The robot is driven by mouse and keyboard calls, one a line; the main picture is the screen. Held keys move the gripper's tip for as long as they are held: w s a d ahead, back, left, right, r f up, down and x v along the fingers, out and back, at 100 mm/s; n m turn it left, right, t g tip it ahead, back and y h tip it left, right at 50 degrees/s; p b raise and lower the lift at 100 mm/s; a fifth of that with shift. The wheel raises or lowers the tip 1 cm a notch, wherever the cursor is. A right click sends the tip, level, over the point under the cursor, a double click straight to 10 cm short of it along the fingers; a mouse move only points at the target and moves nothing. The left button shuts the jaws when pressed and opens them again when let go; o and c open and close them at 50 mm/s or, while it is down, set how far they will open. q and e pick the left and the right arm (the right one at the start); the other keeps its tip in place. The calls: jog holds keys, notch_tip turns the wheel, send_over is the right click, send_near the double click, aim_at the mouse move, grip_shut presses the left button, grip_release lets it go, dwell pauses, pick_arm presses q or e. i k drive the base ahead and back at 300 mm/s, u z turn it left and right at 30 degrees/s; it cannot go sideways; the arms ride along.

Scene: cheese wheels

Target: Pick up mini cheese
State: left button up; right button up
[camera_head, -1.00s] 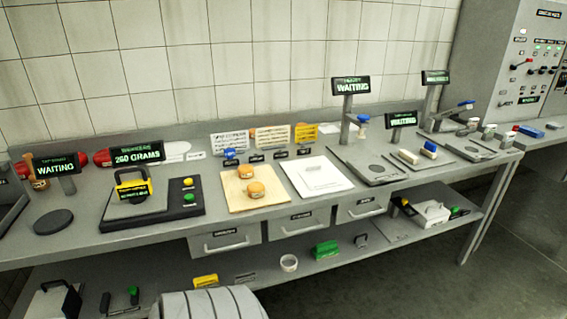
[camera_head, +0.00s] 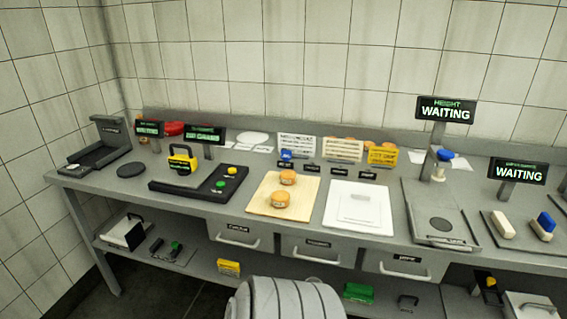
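Two small round orange mini cheeses sit apart on a pale yellow board on the bench. The farther mini cheese (camera_head: 288,177) is near the back of the yellow board (camera_head: 262,208). The nearer mini cheese (camera_head: 280,200) is close to the board's middle. Neither of my grippers shows in the head view.
A white board (camera_head: 348,221) lies right of the yellow one. A scale with a yellow-handled weight (camera_head: 183,158) stands to the left. A height station with a "WAITING" sign (camera_head: 446,110) is at the right. Drawers (camera_head: 240,234) and a shelf lie below. Cards (camera_head: 297,146) stand behind.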

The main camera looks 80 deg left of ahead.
aim_at(288, 177)
jog(key=u, duration=0.65)
jog(key=i, duration=0.8)
jog(key=u, duration=0.85)
